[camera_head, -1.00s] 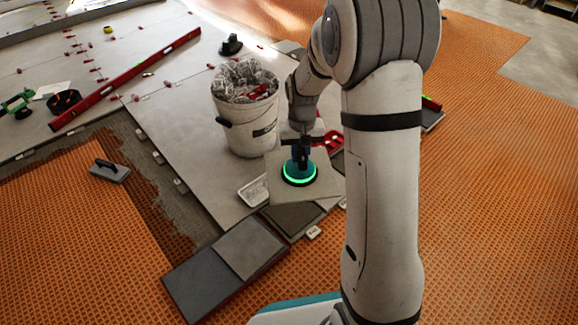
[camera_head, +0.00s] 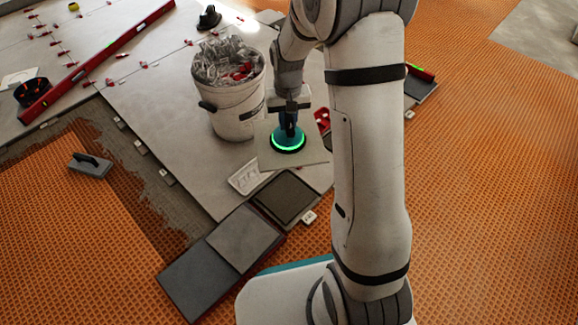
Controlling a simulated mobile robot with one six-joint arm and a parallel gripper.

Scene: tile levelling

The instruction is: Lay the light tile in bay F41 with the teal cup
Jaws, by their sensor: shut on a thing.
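My gripper (camera_head: 290,108) is shut on the teal cup (camera_head: 288,139), which has a glowing green ring at its base. The cup sits on the face of a light square tile (camera_head: 308,156). The tile hangs roughly level, just beyond a dark tile (camera_head: 285,200) and in front of the bucket. Its height above the floor is hard to judge. A trowelled grey bed (camera_head: 143,178) runs along the edge of the laid tiles at left. I cannot read any label as F41.
A white bucket (camera_head: 233,112) filled with clear plastic pieces stands close behind the tile. A grey tile (camera_head: 244,238) lies on a dark slab (camera_head: 197,283). A trowel (camera_head: 90,168) rests on the orange mat (camera_head: 60,240). A red level (camera_head: 100,60) lies on the laid tiles.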

